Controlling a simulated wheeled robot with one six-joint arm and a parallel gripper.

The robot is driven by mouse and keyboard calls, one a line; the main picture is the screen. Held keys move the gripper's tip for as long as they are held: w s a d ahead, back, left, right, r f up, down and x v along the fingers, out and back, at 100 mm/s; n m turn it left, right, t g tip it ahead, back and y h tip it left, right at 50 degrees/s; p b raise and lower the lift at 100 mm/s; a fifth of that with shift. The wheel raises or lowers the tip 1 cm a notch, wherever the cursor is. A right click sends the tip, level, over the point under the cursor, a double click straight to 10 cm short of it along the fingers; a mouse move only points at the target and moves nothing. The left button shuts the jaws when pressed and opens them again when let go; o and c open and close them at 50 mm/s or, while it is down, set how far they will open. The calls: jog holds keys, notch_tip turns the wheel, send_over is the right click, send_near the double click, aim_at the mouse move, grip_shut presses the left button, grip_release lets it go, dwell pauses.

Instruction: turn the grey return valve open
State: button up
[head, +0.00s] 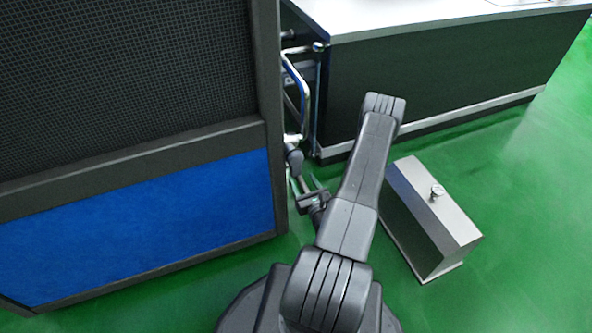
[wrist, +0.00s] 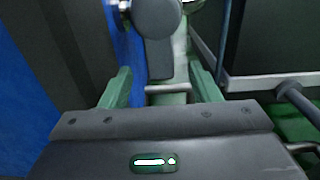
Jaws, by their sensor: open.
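The grey return valve (wrist: 157,45) shows at the top middle of the wrist view, with a rounded hub and a flat handle pointing down the picture. In the head view the valve (head: 294,158) is a small grey shape at the edge of the blue-panelled cabinet. My gripper (head: 307,184) is just below it there. In the wrist view my gripper (wrist: 161,80) is open, one finger to each side of the handle's lower end. The fingers look apart from the handle; how deep it sits between them I cannot tell.
A tall cabinet with a blue panel (head: 140,230) stands close on the left. A counter with a dark front (head: 440,85) stands behind, with bent pipes (head: 303,95) in the narrow gap. A metal box with a small knob (head: 423,225) sits on the green floor at right.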

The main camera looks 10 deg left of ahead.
aim_at(297, 171)
jog(key=b+x, duration=0.1)
jog(key=x, duration=0.6)
jog(key=shift+w+a, duration=0.1)
jog(key=shift+a, duration=0.05)
grip_shut()
